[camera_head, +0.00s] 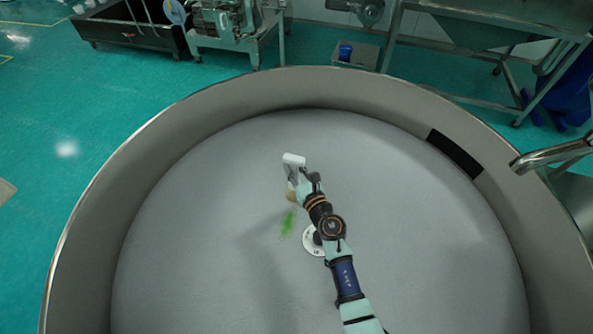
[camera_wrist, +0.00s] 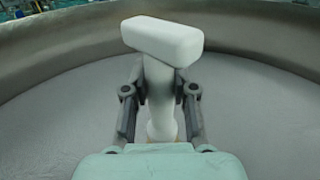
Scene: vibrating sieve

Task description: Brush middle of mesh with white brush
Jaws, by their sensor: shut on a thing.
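The white brush (camera_head: 294,159) is in my gripper (camera_head: 297,178), above the left-centre part of the round grey mesh (camera_head: 400,240). In the wrist view the brush (camera_wrist: 162,38) shows its white block-shaped top and a pale handle between the two dark fingers of my gripper (camera_wrist: 160,108). The gripper is shut on the handle. The brush's lower end is hidden behind the gripper, so I cannot tell whether it touches the mesh. A green smear (camera_head: 287,224) lies on the mesh just below the gripper in the head view. A white round disc (camera_head: 313,241) sits at the mesh's middle, partly covered by my arm.
A high metal rim (camera_head: 110,165) surrounds the mesh. A dark rectangular patch (camera_head: 455,153) is on the rim's inner wall at the right. A metal pipe (camera_head: 550,155) reaches over the rim at the far right. The mesh is otherwise clear.

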